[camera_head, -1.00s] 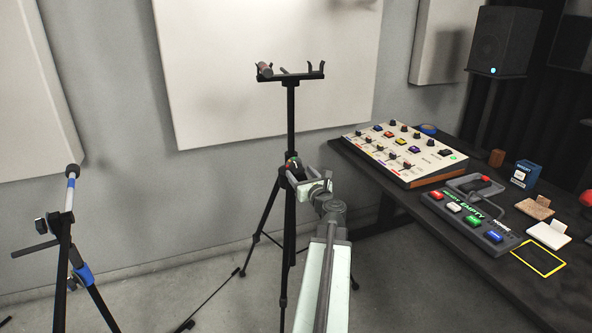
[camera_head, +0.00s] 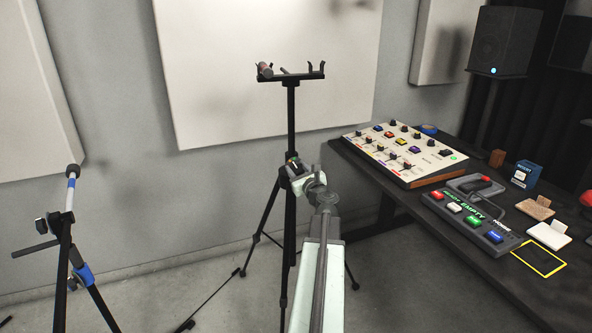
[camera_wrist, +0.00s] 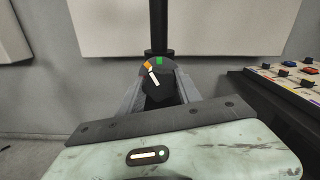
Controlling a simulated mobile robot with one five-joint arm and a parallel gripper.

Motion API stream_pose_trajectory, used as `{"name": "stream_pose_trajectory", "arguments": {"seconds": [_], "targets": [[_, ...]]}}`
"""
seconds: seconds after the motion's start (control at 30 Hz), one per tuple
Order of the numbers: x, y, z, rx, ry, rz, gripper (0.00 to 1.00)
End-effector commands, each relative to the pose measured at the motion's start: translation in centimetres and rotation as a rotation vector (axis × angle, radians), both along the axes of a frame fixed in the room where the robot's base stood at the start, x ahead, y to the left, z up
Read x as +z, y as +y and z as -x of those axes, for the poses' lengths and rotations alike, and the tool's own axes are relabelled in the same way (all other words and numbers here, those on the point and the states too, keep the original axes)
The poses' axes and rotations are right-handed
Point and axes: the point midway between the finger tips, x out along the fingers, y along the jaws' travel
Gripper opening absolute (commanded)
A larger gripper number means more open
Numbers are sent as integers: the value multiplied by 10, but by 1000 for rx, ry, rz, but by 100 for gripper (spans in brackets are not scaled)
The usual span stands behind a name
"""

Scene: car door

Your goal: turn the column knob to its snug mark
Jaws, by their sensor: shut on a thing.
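The column knob (camera_wrist: 158,92) is dark with a white pointer line and sits on the black stand's column (camera_wrist: 158,25). In the wrist view the pointer leans up and to the left, towards an orange mark (camera_wrist: 147,66). A green mark (camera_wrist: 159,60) lies to the right of the orange one, near the top of the dial. My gripper (camera_wrist: 155,98) is shut on the knob, with one grey finger on each side. In the head view my gripper (camera_head: 296,170) is at the stand's column, and hides most of the knob.
The stand's crossbar (camera_head: 290,78) carries a brownish cylinder at its left end. A dark table (camera_head: 375,170) at right holds a mixer (camera_head: 400,150) and a pedal unit (camera_head: 472,222). Another stand (camera_head: 66,240) with blue parts is at left.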

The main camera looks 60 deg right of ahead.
Motion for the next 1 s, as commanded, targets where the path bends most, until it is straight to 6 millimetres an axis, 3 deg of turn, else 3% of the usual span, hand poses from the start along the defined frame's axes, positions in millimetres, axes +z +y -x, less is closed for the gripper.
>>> {"name": "stream_pose_trajectory", "arguments": {"seconds": [0.2,0.5,0.53,0.6,1.0], "targets": [[0,0,0,2,122,164,0],[0,1,0,3,134,180,0],[0,1,0,3,134,180,43],[0,1,0,3,133,179,62],[0,3,4,1,132,177,62]]}}
